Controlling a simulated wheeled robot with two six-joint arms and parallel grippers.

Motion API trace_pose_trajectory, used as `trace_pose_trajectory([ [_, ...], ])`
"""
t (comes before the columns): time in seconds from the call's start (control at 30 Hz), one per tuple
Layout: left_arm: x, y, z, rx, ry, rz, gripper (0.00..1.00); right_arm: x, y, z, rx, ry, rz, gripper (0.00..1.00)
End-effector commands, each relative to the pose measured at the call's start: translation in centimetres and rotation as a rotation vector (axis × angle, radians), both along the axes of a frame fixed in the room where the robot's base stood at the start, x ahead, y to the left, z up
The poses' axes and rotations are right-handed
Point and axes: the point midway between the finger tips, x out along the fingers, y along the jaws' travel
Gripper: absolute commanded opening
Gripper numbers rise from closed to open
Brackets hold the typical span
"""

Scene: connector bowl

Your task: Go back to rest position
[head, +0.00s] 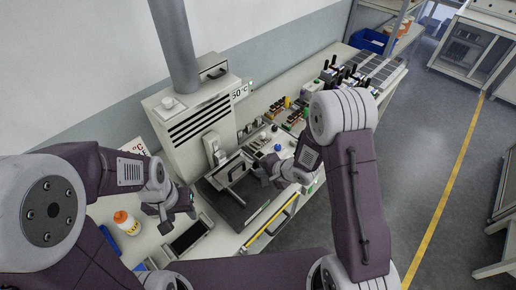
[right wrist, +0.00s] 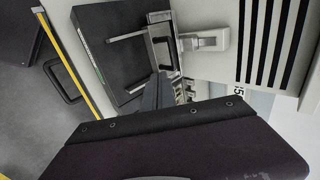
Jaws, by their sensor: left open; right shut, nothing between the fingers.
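My left gripper (head: 178,218) hangs over the left part of the bench in the head view, open, with no object seen between its fingers. My right gripper (head: 263,174) is shut and empty. It is over the black plate (head: 224,206) area, near a metal clamp-like fixture (head: 232,168). In the right wrist view its dark fingers (right wrist: 162,88) point toward the fixture (right wrist: 163,48), which stands at the end of the black plate (right wrist: 105,45). I cannot tell whether the fingers touch the fixture.
A grey vented cabinet (head: 196,115) stands behind the fixture. A blue knob (head: 277,147) and several connector parts (head: 292,116) lie to the right. The floor (head: 425,140) at right is clear.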

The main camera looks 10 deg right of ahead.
Motion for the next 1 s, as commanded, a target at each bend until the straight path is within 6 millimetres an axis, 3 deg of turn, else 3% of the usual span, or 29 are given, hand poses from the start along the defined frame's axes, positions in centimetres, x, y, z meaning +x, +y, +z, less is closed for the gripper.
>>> trace_pose_trajectory([
  [0.17,0.0,0.0,-0.2,0.000,0.000,0.000,0.45,0.0,0.0,-0.2,0.000,0.000,0.000,0.00],
  [0.23,0.0,0.0,-1.4,0.000,0.000,0.000,0.45,0.3,-0.1,-1.0,0.000,-0.010,-0.003,0.00],
  [0.37,0.0,0.0,-7.1,0.000,0.000,0.000,0.45,3.1,-0.8,-0.1,0.012,-0.150,-0.040,0.00],
  [0.47,0.0,0.0,-11.6,0.000,0.001,0.000,0.45,3.2,-4.7,0.3,-0.100,-0.217,-0.134,0.00],
  [0.53,0.0,0.0,-14.2,0.000,0.001,0.000,0.45,1.0,-8.2,-0.8,-0.282,-0.206,-0.126,0.00],
  [0.6,0.0,0.0,-15.0,0.000,0.001,0.000,0.45,-2.3,-10.6,-1.8,-0.442,-0.135,-0.054,0.00],
  [0.67,0.0,0.0,-15.4,0.000,0.000,0.000,0.45,-5.5,-11.8,-2.9,-0.545,-0.053,0.048,0.00],
  [0.83,0.1,0.0,-14.7,0.000,-0.001,0.000,0.45,-14.2,-12.0,-5.2,-0.659,0.177,0.439,0.00],
  [0.9,0.1,0.0,-14.7,0.000,-0.001,0.000,0.45,-16.3,-11.8,-5.7,-0.666,0.220,0.578,0.00],
  [1.0,0.1,0.0,-14.7,0.000,0.000,0.000,0.45,-17.5,-11.6,-5.9,-0.681,0.229,0.713,0.00],
])
